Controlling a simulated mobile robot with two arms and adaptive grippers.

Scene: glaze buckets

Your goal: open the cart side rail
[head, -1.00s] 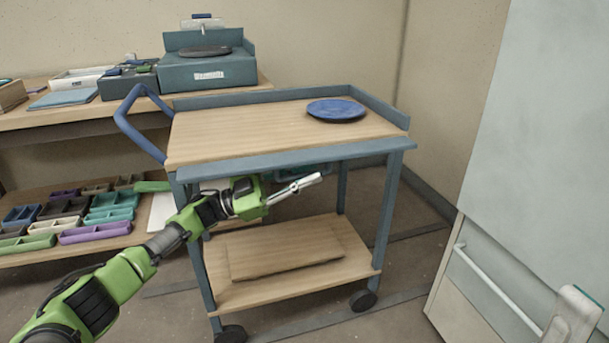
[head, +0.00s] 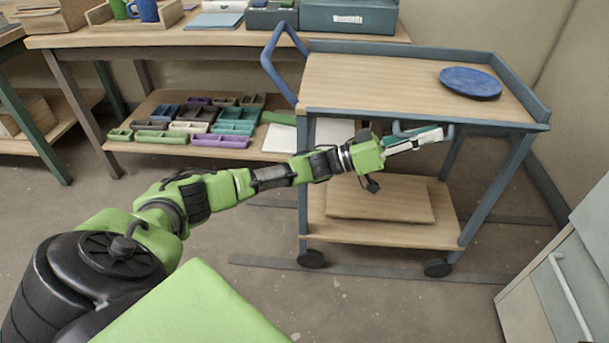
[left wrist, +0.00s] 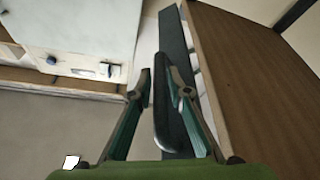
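The cart (head: 330,85) has a wooden top with a blue-grey side rail (head: 480,121) along its near edge. A blue-grey loop handle (head: 398,128) shows just below that edge. My left gripper (head: 440,135) is at this handle and hides part of it. In the left wrist view the two fingers of my left gripper (left wrist: 165,100) are apart. A dark rounded bar (left wrist: 166,120), seemingly the handle, lies between them, closer to the right finger. The rail (left wrist: 174,38) runs along the wooden top (left wrist: 245,80) there. My right gripper is not in view.
A blue plate (head: 470,82) lies on the cart top. A board (head: 380,204) lies on the lower shelf. A workbench (head: 180,38) with trays stands behind at left. A pale cabinet (head: 560,285) stands at right. The floor before the cart is clear.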

